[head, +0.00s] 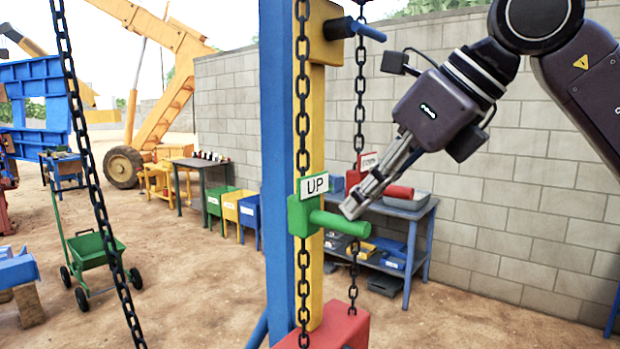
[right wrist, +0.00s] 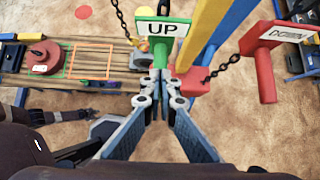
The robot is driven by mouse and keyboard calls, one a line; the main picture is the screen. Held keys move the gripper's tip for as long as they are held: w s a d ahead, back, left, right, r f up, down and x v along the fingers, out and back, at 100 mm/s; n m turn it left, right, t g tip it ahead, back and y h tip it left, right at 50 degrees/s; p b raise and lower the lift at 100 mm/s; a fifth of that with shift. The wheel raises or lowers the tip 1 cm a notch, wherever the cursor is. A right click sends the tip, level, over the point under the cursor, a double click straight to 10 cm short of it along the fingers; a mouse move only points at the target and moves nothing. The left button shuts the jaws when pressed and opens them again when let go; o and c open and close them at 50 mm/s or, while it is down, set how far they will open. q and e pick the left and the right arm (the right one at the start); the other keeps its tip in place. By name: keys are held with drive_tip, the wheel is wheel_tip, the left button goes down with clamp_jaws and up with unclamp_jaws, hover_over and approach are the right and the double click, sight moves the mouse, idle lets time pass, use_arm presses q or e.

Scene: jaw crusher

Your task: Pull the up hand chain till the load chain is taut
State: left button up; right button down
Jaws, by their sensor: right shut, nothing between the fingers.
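The up hand chain (head: 303,120) is black and hangs in front of a blue and yellow post. A green block with a white "UP" sign (head: 314,184) sits on it, with a green handle (head: 340,222) sticking out to the right. My right gripper (head: 352,208) is shut and empty, its fingertips close to the handle's end. In the right wrist view its fingertips (right wrist: 161,84) lie just in front of the green piece (right wrist: 163,60); I cannot tell whether they touch it. Another black chain (head: 95,170) hangs slanted at the left; whether it is taut is unclear. My left gripper is not seen.
A second hand chain (head: 359,90) carries a red block with a red handle (head: 397,191), behind my right gripper. The post (head: 276,150) stands close on the left. A table (head: 415,215) stands by the block wall (head: 530,150). A green cart (head: 92,252) stands at the left.

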sight(371, 224)
drive_tip(key=shift+f+b, duration=1.8)
drive_tip(key=shift+f, duration=0.7)
drive_tip(key=shift+r, duration=0.1)
drive_tip(key=s+d, duration=0.3)
drive_tip(key=d, duration=0.1)
drive_tip(key=shift+r+b, duration=0.3)
drive_tip(key=shift+b, duration=0.05)
drive_tip(key=p+v, duration=0.4)
drive_tip(key=v, duration=0.2)
drive_tip(key=shift+r, duration=0.25)
drive_tip(key=shift+s, duration=0.1)
idle(2.0)
